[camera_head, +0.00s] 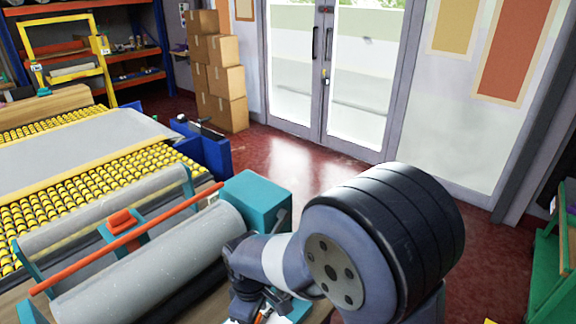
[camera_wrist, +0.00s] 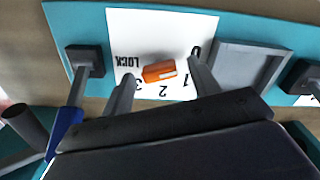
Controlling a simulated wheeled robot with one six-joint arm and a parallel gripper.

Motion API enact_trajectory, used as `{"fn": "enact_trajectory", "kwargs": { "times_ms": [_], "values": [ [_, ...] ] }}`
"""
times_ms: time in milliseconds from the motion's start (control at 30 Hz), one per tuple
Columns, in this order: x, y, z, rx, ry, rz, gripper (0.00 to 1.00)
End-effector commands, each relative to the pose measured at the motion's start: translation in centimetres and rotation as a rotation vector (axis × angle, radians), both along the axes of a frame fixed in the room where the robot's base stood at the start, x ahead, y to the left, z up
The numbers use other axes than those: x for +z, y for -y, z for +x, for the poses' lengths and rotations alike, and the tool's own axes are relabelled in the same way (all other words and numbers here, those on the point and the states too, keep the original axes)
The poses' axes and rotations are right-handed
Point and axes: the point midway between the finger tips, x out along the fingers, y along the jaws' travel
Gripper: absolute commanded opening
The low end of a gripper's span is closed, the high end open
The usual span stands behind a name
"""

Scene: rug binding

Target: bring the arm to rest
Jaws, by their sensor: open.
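My gripper (camera_wrist: 161,70) is open in the wrist view, with its two fingers spread and nothing held between them. Beyond the fingertips, an orange knob (camera_wrist: 158,72) sits on a white plate (camera_wrist: 150,35) marked LOCK and with numbers. The knob shows in the gap between the fingers, apart from both. In the head view my arm (camera_head: 345,245) is bent at the lower right, in front of the roller machine. Its wrist points down beside the teal end housing (camera_head: 256,200); the fingers are not clear there.
A grey roll (camera_head: 150,265) and a red bar (camera_head: 125,238) lie left of my arm. A yellow-roller conveyor (camera_head: 60,200) stands farther left. Stacked cartons (camera_head: 222,85) stand near glass doors (camera_head: 335,70). A green shelf (camera_head: 555,260) is at right. Red floor (camera_head: 300,165) is open before the doors.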

Motion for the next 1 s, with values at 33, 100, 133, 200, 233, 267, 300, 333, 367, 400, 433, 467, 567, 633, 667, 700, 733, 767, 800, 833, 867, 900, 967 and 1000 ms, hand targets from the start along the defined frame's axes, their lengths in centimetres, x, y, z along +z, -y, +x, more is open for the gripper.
{"fn": "enact_trajectory", "kwargs": {
  "times_ms": [33,100,133,200,233,267,300,333,367,400,433,467,567,633,667,700,733,767,800,833,867,900,967,1000],
  "values": [
    [0.0,0.0,0.0,-0.012,0.0,0.0,0.58],
    [0.0,0.0,0.0,-0.029,0.0,0.0,0.58],
    [0.0,0.0,0.0,-0.033,0.0,0.0,0.58],
    [0.0,0.0,0.0,-0.039,0.0,0.0,0.58],
    [0.0,0.0,0.0,-0.04,0.0,0.0,0.58],
    [0.1,0.0,0.0,-0.041,0.0,0.0,0.58],
    [0.1,0.0,0.0,-0.041,0.0,0.0,0.58],
    [0.1,0.0,0.0,-0.041,0.0,0.0,0.58],
    [0.1,0.0,0.0,-0.041,0.0,0.0,0.58],
    [0.1,0.0,0.0,-0.041,0.0,0.0,0.58],
    [0.1,0.0,0.0,-0.04,0.0,0.0,0.58],
    [0.1,0.0,0.0,-0.04,0.0,0.0,0.58],
    [0.1,0.0,0.0,-0.03,0.0,0.0,0.58],
    [0.1,0.0,0.0,-0.008,0.0,0.0,0.58],
    [0.2,0.0,0.0,0.004,0.0,0.001,0.58],
    [0.9,-0.1,0.1,0.001,0.004,0.003,0.58],
    [1.4,-0.1,0.1,0.0,0.003,0.003,0.58],
    [2.0,-0.1,0.1,0.0,0.005,0.004,0.58],
    [2.7,-0.1,0.1,0.0,0.005,0.004,0.58],
    [3.3,-0.1,0.1,0.0,0.006,0.004,0.58],
    [4.0,-0.1,0.1,0.0,0.006,0.004,0.58],
    [4.7,-0.1,0.1,0.001,0.005,0.004,0.58],
    [6.0,-0.1,0.1,0.001,0.006,0.004,0.58],
    [6.8,-0.1,0.1,0.001,0.005,0.003,0.58]
  ]
}}
